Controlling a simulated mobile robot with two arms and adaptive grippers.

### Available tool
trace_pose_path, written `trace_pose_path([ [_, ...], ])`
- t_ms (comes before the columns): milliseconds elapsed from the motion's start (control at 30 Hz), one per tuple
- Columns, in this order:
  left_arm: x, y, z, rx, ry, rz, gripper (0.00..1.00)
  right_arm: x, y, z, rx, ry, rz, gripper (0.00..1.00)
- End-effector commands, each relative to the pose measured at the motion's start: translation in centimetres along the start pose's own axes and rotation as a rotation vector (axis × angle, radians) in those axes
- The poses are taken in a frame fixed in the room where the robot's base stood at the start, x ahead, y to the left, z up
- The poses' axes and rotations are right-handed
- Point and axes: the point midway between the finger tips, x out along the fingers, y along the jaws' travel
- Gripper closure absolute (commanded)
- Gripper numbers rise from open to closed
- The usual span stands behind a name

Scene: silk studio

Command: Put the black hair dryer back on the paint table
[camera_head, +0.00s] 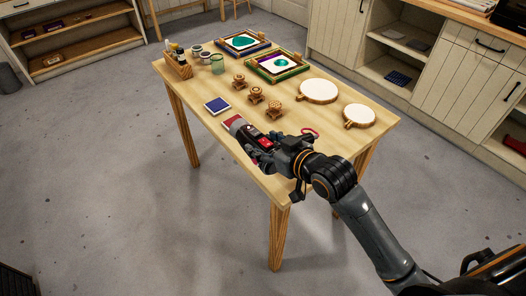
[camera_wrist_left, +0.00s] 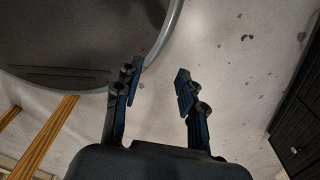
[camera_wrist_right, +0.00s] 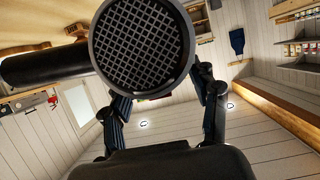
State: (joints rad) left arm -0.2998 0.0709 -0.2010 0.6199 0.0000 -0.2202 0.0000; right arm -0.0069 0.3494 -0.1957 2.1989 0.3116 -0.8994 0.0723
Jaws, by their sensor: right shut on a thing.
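My right gripper (camera_head: 266,150) is at the table's near edge, shut on the black hair dryer (camera_head: 246,133). In the right wrist view, the dryer's round rear grille (camera_wrist_right: 143,46) faces the camera between the two fingers, and its black handle (camera_wrist_right: 45,66) points left. In the head view the gripper hides part of the dryer. I cannot tell whether the dryer touches the wooden paint table (camera_head: 205,128). My left gripper (camera_wrist_left: 157,88) is open and empty above the grey floor; it does not show in the head view.
A pink-red loop (camera_head: 311,132) lies beside my gripper. Cabinets (camera_head: 440,65) stand behind.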

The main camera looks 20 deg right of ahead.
Motion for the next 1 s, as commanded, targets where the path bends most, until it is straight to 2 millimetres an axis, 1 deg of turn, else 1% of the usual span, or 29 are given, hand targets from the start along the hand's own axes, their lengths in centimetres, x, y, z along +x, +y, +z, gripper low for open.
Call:
trace_pose_path([
  [33, -0.2, 0.7, -0.2, 0.001, 0.002, 0.008, 0.60, 1.2, 0.6, -0.2, 0.001, 0.004, 0.001, 1.00],
  [133, 0.0, 1.0, -0.2, 0.003, 0.003, 0.012, 0.60, 3.3, 1.4, 1.3, 0.002, 0.001, -0.001, 1.00],
  [200, 0.0, 0.6, -0.1, 0.004, 0.002, 0.007, 0.60, 4.5, 1.8, 2.1, 0.002, 0.002, -0.001, 1.00],
  [300, 0.0, -0.6, 0.1, 0.007, -0.001, -0.006, 0.60, 5.8, 2.3, 2.8, 0.000, 0.004, -0.001, 1.00],
  [400, 0.0, -1.3, 0.2, 0.005, -0.002, -0.015, 0.60, 6.5, 2.6, 3.2, 0.000, 0.006, -0.001, 1.00],
  [567, 0.0, -1.4, 0.3, 0.003, -0.003, -0.017, 0.60, 7.6, 3.0, 4.0, 0.001, 0.005, -0.001, 1.00],
  [633, -0.3, -1.4, 0.2, 0.003, -0.003, -0.016, 0.60, 7.8, 2.9, 5.2, 0.002, 0.001, -0.002, 1.00],
  [733, -0.4, -1.2, 0.2, 0.002, -0.002, -0.015, 0.60, 8.3, 2.9, 6.2, 0.001, 0.003, -0.002, 1.00],
  [833, -0.4, -0.9, 0.1, 0.001, -0.002, -0.011, 0.60, 8.5, 2.9, 6.6, -0.001, 0.006, -0.002, 1.00],
  [1000, -0.3, -0.3, 0.0, -0.001, 0.000, -0.003, 0.60, 8.5, 2.9, 6.6, -0.001, 0.006, -0.002, 1.00],
])
